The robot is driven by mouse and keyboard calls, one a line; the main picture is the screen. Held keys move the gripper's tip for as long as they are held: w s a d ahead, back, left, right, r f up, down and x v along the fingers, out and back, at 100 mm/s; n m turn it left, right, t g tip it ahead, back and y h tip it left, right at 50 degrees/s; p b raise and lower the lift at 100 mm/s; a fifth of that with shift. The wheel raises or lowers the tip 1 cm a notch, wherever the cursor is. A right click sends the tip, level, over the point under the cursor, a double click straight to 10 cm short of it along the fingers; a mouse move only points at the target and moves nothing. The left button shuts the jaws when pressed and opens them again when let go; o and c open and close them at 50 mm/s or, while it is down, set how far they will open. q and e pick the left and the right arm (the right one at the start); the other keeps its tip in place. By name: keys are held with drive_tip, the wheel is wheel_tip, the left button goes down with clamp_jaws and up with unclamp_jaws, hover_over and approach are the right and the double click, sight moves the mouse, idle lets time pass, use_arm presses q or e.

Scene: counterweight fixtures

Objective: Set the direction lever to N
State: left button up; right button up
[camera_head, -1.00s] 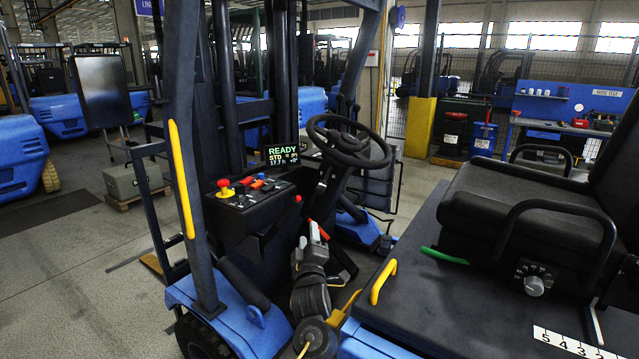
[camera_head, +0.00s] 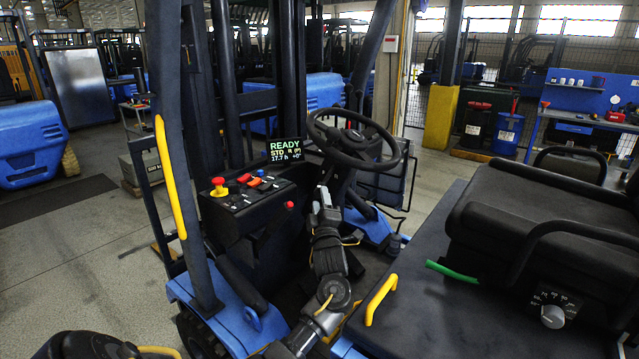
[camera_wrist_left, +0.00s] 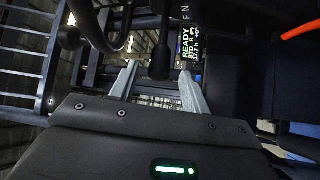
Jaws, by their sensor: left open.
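My left gripper (camera_head: 326,192) is open beneath the steering wheel, by the steering column. In the left wrist view, its two grey fingers (camera_wrist_left: 160,88) stand apart. A dark rounded rod end (camera_wrist_left: 160,62) shows between or just beyond them; it may be the direction lever, but I cannot tell for sure, nor whether a finger touches it. The letters F and N (camera_wrist_left: 186,13) stand at the top of that view. The display (camera_head: 286,151) reads READY, STD, R (P); it also shows in the left wrist view (camera_wrist_left: 188,48). My right gripper is not in view.
The steering wheel (camera_head: 352,140) is just above the gripper. The console (camera_head: 245,205) with a red mushroom button (camera_head: 218,187) is to the left. The seat (camera_head: 540,215) and yellow grab handle (camera_head: 381,299) are to the right. An orange bar (camera_wrist_left: 299,22) is in the left wrist view.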

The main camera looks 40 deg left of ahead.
sight(319, 185)
use_arm(q)
drive_tip(key=p+x, duration=0.1)
drive_tip(key=x, duration=0.4)
drive_tip(key=shift+d, duration=0.15)
drive_tip(key=shift+w+a+r+p, duration=0.15)
drive_tip(key=shift+w+a+p, duration=0.1)
drive_tip(key=shift+p, duration=0.05)
drive_tip(key=shift+w+a, duration=0.25)
drive_tip(key=shift+w, duration=0.1)
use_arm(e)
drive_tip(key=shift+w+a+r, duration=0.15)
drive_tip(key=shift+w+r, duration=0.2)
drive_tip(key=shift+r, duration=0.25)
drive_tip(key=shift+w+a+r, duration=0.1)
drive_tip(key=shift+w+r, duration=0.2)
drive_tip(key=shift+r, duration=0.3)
use_arm(q)
clamp_jaws()
